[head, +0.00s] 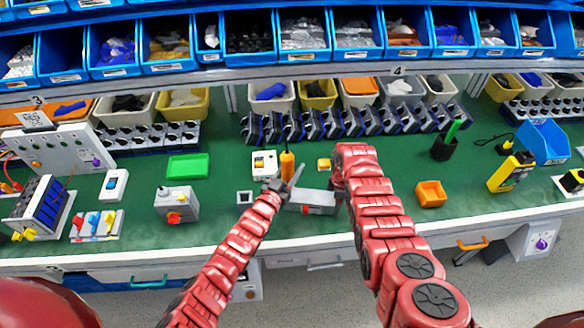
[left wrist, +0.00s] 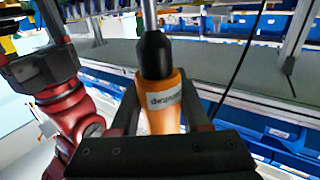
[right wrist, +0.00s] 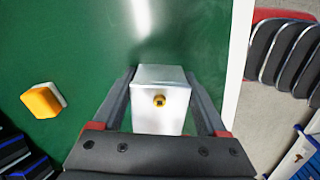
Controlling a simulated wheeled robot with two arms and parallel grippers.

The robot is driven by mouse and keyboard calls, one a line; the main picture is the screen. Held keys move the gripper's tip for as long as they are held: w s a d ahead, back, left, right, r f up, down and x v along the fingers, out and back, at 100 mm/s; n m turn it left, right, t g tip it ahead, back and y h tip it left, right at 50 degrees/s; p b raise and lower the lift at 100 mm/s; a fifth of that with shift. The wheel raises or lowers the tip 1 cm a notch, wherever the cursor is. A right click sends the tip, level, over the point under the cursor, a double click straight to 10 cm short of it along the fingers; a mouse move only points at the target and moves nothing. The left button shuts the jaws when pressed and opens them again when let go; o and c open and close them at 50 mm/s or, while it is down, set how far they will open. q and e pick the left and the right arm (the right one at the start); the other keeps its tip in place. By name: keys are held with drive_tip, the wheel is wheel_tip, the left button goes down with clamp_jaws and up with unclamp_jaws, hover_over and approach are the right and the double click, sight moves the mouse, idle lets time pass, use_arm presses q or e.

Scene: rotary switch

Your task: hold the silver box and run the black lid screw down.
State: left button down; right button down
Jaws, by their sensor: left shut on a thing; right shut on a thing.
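The silver box (head: 322,198) is at the front middle of the green bench, with a red part on its front. My right gripper (right wrist: 160,88) is shut on the silver box (right wrist: 160,110), a finger on each side. A small brass-coloured fitting shows on the box face in the right wrist view. My left gripper (head: 279,184) is shut on an orange-handled screwdriver (head: 287,164), left of the box in the head view. The left wrist view shows the orange handle (left wrist: 162,112) with its black collar and metal shaft. I cannot make out the black lid screw or the screwdriver's tip.
A white switch box (head: 264,164) and a small yellow piece (head: 324,163) are behind my grippers. A grey box with a red knob (head: 177,204) stands to the left.

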idle(0.3)
use_arm(q)
drive_tip(key=shift+r, duration=2.25)
use_arm(e)
unclamp_jaws()
drive_tip(key=shift+r, duration=0.1)
